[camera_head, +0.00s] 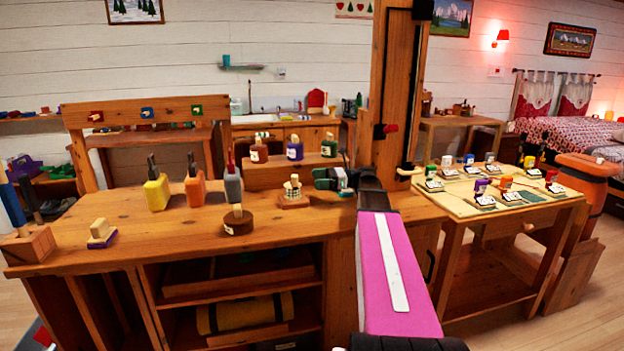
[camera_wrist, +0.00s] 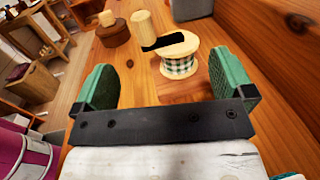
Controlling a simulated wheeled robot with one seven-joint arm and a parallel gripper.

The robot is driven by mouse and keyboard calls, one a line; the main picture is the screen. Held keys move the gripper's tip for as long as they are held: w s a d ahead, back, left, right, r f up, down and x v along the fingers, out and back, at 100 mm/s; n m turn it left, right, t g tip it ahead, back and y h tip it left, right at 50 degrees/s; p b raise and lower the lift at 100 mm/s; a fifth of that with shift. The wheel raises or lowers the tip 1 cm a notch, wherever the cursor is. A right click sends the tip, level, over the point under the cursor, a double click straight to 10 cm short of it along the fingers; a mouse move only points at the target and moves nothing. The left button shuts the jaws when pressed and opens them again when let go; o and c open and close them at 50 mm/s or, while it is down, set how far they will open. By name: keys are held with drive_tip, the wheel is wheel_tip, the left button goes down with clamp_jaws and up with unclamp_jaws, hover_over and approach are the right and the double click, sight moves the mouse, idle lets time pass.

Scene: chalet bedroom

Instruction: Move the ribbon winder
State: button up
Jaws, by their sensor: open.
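The ribbon winder (camera_head: 292,192) stands on the wooden workbench, in front of the raised wooden step. In the wrist view it shows as a pale wooden spool wound with green-and-white checked ribbon (camera_wrist: 179,66), with a black crank bar and a pale knob on top. My gripper (camera_head: 328,179) is just to the right of the winder in the head view, low over the bench. The winder lies ahead of the fingertips, nearer the right finger, with no contact visible.
A round dark wooden piece with a peg (camera_head: 238,223) stands left of the winder. Several bottles stand on the wooden step (camera_head: 270,175), and yellow, orange and grey ones (camera_head: 195,186) stand farther left. A wooden post (camera_head: 390,90) rises behind my arm.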

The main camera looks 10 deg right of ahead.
sight(290, 188)
drive_tip(key=a, duration=0.3)
drive_tip(key=w+a, duration=0.1)
drive_tip(key=a, duration=0.6)
drive_tip(key=shift+w+a, duration=0.3)
drive_tip(key=shift+w, duration=0.1)
